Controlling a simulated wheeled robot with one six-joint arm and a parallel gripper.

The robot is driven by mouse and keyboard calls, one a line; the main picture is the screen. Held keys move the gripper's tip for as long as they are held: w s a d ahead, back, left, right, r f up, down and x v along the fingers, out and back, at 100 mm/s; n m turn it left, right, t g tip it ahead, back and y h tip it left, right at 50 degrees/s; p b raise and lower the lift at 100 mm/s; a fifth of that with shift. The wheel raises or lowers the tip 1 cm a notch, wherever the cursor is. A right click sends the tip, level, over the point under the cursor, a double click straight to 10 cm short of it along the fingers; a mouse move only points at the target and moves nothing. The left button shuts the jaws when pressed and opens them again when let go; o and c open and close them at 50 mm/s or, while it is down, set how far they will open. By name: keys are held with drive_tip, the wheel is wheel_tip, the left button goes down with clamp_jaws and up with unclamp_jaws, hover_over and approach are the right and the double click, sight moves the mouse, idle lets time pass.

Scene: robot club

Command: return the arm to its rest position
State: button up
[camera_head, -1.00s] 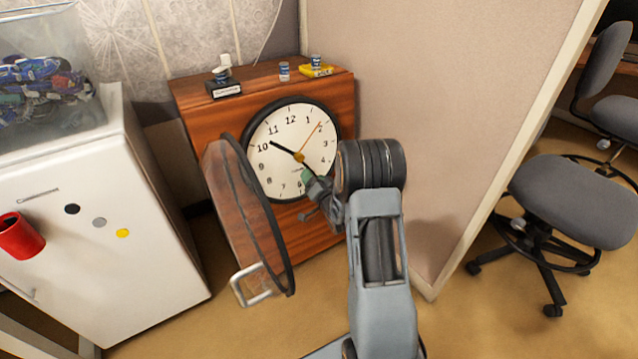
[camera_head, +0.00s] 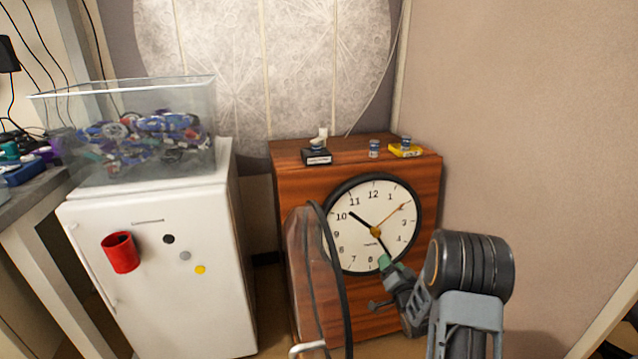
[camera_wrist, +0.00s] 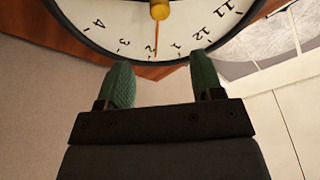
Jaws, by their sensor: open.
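My gripper (camera_head: 384,262) is in front of the lower part of the clock face (camera_head: 352,232) in the head view, with my arm coming up from the bottom right. In the wrist view my gripper (camera_wrist: 160,82) shows two green fingertips set well apart with nothing between them. The clock face (camera_wrist: 190,25) and its yellow hub fill the top of the wrist view, beyond the fingertips. I cannot tell whether the fingers touch the clock. The clock's round glass door (camera_head: 318,265) stands swung open to the left of the face.
The wooden clock cabinet (camera_head: 290,184) carries small cans, a yellow box (camera_head: 405,150) and a black plaque (camera_head: 316,156) on top. A white fridge (camera_head: 205,310) with a red cup (camera_head: 121,252) stands left, under a clear bin (camera_head: 150,100). A beige partition (camera_head: 520,130) stands right.

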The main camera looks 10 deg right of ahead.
drive_tip(key=s+a+r+n+g+h+p, duration=0.1)
drive_tip(key=s+a+r+n+g+p, duration=0.15)
drive_tip(key=r+p, duration=0.6)
drive_tip(key=s+a+r+n+g+p, duration=0.1)
drive_tip(key=a+r+g+p, duration=0.3)
drive_tip(key=r, duration=0.8)
drive_tip(key=s+a+r+n+g+p, duration=0.2)
drive_tip(key=s+a+r+g+p, duration=0.1)
drive_tip(key=s+r+p, duration=0.5)
drive_tip(key=s+a+r+n+g+y+p, duration=0.1)
drive_tip(key=s+a+r+g+p, duration=0.3)
drive_tip(key=s+r+p, duration=0.4)
drive_tip(key=s+r+n+g, duration=0.1)
drive_tip(key=s+r, duration=0.2)
drive_tip(key=s, duration=0.3)
drive_tip(key=shift+s+a+r+n, duration=0.2)
drive_tip(key=shift+s+a+n, duration=0.1)
drive_tip(key=shift+n, duration=0.05)
drive_tip(key=shift+c, duration=0.3)
